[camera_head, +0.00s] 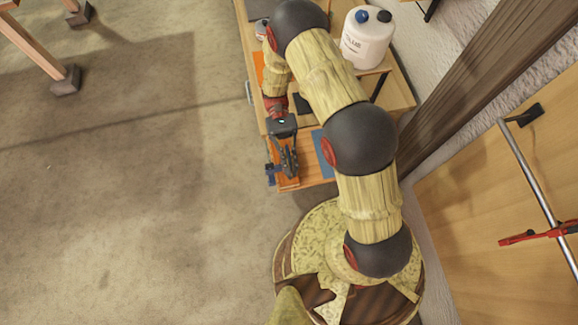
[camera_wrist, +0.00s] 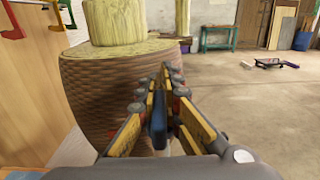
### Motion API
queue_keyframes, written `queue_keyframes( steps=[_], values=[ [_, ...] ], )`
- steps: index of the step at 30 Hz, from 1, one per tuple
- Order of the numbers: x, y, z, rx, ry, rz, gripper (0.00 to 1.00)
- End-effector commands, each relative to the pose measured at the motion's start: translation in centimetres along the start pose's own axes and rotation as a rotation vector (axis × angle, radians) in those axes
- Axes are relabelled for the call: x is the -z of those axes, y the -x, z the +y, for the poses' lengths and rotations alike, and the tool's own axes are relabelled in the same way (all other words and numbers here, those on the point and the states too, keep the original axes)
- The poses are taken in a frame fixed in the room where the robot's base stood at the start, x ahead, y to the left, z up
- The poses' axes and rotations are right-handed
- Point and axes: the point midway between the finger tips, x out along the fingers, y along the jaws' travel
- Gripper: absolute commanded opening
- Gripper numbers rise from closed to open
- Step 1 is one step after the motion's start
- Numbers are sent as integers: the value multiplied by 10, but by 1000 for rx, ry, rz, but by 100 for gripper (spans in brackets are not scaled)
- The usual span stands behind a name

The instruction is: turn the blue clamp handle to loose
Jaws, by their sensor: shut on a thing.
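My gripper (camera_head: 287,166) is at the near end of the wooden workbench (camera_head: 312,177), at its left corner. In the head view a small blue clamp handle (camera_head: 270,174) shows at the bench edge beside the fingers. In the wrist view the fingers (camera_wrist: 160,85) are nearly together, with the dark blue handle (camera_wrist: 157,128) between them. The gripper is shut on this handle. The rest of the clamp is mostly hidden by the gripper, so I cannot tell how far the handle is turned.
A white glue container (camera_head: 366,42) with a blue cap stands at the bench's far end. Orange and blue flat pieces lie on the bench. A wooden panel with a metal rail (camera_head: 530,178) and a red clamp (camera_head: 538,236) is at right.

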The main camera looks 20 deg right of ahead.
Motion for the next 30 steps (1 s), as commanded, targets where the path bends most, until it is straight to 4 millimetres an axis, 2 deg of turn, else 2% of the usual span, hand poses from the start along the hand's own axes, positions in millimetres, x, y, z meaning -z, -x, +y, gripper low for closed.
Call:
queue_keyframes(
  steps=[18,19,30],
  values=[
    [-2,1,1,-32,2,2,0],
    [-2,1,1,-32,2,2,7],
    [-2,1,1,-32,2,2,27]
  ],
)
